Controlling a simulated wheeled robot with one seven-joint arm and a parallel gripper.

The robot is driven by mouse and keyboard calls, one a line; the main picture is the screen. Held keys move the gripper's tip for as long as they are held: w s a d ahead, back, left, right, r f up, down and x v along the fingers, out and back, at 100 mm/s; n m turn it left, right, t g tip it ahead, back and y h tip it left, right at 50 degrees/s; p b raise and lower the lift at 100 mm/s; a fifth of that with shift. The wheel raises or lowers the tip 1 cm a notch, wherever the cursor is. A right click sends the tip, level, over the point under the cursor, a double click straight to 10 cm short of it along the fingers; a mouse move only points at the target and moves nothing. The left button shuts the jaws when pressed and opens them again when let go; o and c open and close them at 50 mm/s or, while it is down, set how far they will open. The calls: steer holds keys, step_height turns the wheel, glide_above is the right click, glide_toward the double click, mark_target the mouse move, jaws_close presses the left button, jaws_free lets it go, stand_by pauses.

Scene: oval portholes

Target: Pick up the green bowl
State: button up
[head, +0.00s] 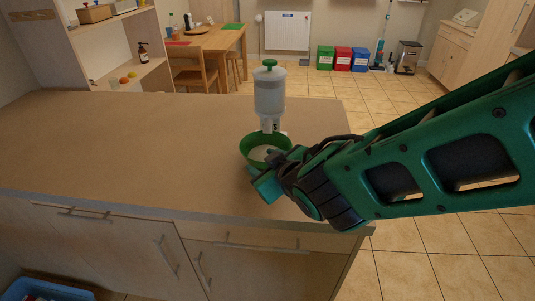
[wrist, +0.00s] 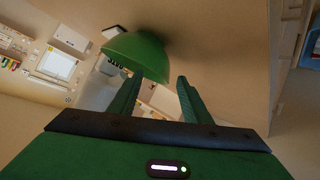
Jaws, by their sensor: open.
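The green bowl (head: 247,152) stands on the brown counter near its right end, with a pale interior or contents. My gripper (head: 262,183) is at the near side of the bowl, low over the counter's front part. In the wrist view the bowl (wrist: 138,50) is just beyond the fingertips, slightly left of centre. My gripper (wrist: 160,80) is open there, with nothing seen between its two green fingers. I cannot tell whether a finger touches the bowl. The gripper hides part of the bowl's near side in the head view.
A white dispenser with a green top (head: 269,92) stands right behind the bowl, perhaps partly over it. The counter (head: 120,140) is clear to the left. Its right edge is close to the bowl. Drawers and cupboards (head: 110,245) are below the front edge.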

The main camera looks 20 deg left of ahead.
mark_target(266, 154)
steer(key=shift+x, duration=1.9)
steer(key=shift+s+x, duration=0.2)
steer(key=shift+x, duration=2.35)
steer(key=shift+a+f, duration=0.1)
steer(key=shift+f, duration=0.05)
jaws_close()
